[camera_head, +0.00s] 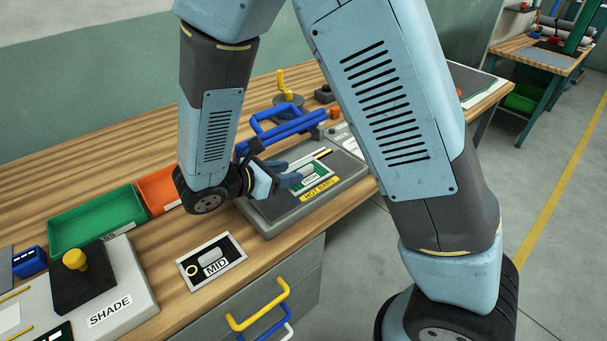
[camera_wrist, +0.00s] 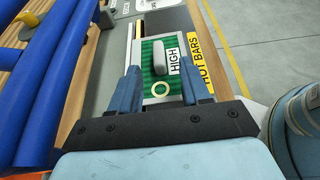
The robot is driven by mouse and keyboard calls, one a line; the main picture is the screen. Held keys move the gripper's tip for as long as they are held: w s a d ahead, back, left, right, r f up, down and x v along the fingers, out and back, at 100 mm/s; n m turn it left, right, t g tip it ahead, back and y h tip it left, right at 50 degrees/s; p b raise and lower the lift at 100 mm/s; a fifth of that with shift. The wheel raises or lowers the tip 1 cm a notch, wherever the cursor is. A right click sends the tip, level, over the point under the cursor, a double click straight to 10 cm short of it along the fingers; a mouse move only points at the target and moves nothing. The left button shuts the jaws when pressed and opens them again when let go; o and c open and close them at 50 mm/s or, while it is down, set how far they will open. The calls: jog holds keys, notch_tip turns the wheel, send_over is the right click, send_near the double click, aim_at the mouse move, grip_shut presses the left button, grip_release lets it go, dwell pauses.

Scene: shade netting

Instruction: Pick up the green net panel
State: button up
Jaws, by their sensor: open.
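The green net panel (camera_head: 325,184), labelled HIGH, lies on a grey machine (camera_head: 285,215) marked HOT BARS. In the wrist view, the green panel (camera_wrist: 150,52) has a pale frame, a grey upright grip (camera_wrist: 160,58) and a pale ring (camera_wrist: 159,87). My gripper (camera_head: 290,174) is over the near part of the panel. In the wrist view, my gripper's (camera_wrist: 164,78) blue fingers are apart, one on each side of the panel, with nothing held between them. Whether they touch the panel is unclear. My arm and fingers hide part of the machine in the head view.
Blue tubular handles (camera_head: 285,125) stand close behind my gripper. A black panel labelled MID (camera_head: 212,262) lies on the wooden bench. A green tray (camera_head: 95,222), an orange tray (camera_head: 158,188) and a SHADE station (camera_head: 125,285) are to the left.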

aim_at(304, 169)
jog(key=shift+x, duration=3)
jog(key=shift+w+r, duration=0.1)
jog(key=shift+r, duration=0.05)
jog(key=shift+c, duration=0.3)
grip_shut()
